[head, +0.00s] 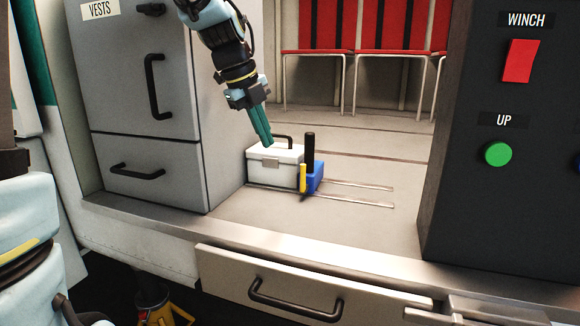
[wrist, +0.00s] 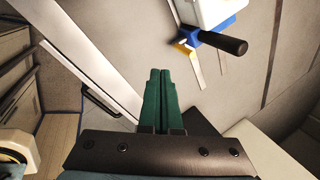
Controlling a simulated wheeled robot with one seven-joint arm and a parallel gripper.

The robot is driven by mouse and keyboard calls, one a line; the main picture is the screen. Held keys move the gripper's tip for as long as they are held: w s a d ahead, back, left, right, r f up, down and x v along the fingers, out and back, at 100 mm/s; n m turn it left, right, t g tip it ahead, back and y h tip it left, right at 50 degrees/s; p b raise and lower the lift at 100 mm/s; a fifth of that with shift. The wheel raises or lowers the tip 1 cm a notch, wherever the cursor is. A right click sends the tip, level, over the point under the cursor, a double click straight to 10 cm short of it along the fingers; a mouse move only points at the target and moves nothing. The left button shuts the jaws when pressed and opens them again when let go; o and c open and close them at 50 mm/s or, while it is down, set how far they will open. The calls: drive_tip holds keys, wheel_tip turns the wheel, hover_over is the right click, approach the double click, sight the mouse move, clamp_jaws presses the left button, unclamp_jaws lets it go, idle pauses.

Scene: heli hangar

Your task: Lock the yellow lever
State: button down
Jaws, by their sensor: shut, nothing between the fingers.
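The yellow lever (head: 303,178) stands upright at the front of a blue block (head: 315,179), beside a black upright handle (head: 309,150). The blue block sits against the right side of a white case (head: 275,172) on the floor. In the wrist view the yellow lever (wrist: 183,48) and the black handle (wrist: 230,44) are at the top, beyond the fingertips. My gripper (head: 268,142), with green fingers, is shut and empty. In the head view it appears over the white case, left of the lever. In the wrist view my gripper (wrist: 160,72) is apart from the lever.
Two floor rails (head: 360,197) run right from the blue block. A grey cabinet (head: 150,110) stands at left, and a dark panel with a red switch (head: 521,61) and green button (head: 498,153) at right. Red seats (head: 385,30) are behind. Floor between is clear.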

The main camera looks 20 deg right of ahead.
sight(304, 177)
drive_tip(key=shift+f, duration=0.1)
drive_tip(key=w+d+f+p, duration=0.1)
drive_tip(key=d+f+p, duration=0.3)
drive_tip(key=d+f, duration=0.3)
drive_tip(key=shift+w+x, duration=0.25)
drive_tip(key=shift+x, duration=0.85)
drive_tip(key=shift+a, duration=0.1)
drive_tip(key=shift+s+d, duration=0.2)
